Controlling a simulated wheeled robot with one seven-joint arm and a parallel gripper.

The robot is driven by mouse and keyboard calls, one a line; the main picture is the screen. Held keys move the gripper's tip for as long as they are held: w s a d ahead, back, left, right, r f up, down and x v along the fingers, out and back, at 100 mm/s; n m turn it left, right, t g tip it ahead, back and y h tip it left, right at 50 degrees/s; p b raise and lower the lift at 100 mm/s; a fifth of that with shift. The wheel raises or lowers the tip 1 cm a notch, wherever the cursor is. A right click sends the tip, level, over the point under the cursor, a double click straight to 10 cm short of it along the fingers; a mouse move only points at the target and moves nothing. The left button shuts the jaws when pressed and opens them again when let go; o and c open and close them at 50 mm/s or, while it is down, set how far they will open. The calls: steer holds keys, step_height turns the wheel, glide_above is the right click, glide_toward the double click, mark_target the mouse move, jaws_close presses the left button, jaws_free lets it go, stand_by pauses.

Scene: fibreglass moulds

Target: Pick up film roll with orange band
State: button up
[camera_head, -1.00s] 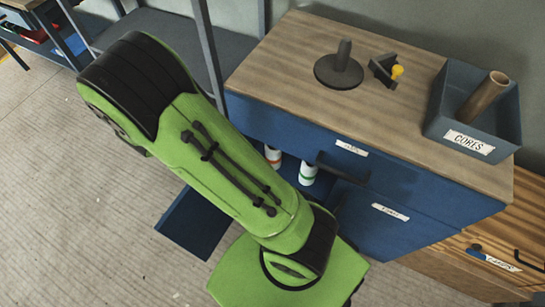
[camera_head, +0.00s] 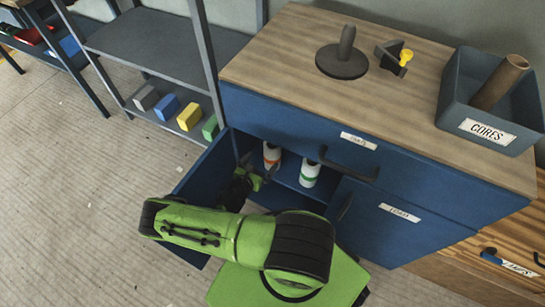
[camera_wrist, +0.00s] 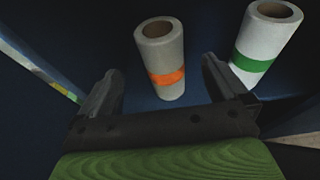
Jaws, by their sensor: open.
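The film roll with the orange band (camera_wrist: 166,62) stands upright inside the open blue cabinet, and it also shows in the head view (camera_head: 271,156). My gripper (camera_wrist: 160,92) is open and empty, with its two fingers on either side of the lower part of that roll in the wrist view. The roll appears just beyond the fingertips; I cannot tell if it is between them. In the head view my gripper (camera_head: 259,176) is at the cabinet opening. A second roll with a green band (camera_wrist: 262,45) stands to the right, close to the right finger.
The open cabinet door (camera_head: 205,180) stands to the left of my gripper. A shelf rack with coloured blocks (camera_head: 190,116) stands to the left.

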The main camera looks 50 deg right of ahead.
mark_target(268, 155)
steer(key=b+x, duration=0.1)
steer(key=x, duration=0.2)
steer(key=b+x, duration=0.1)
steer(key=x, duration=0.2)
steer(key=f+b+x, duration=0.1)
steer(key=x, duration=0.2)
steer(key=shift+s+a, duration=0.1)
steer(key=shift+s, duration=0.05)
steer(key=shift+d+r, duration=0.1)
steer(key=shift+d, duration=0.35)
steer(key=shift+r, duration=0.1)
steer(key=c, duration=1.4)
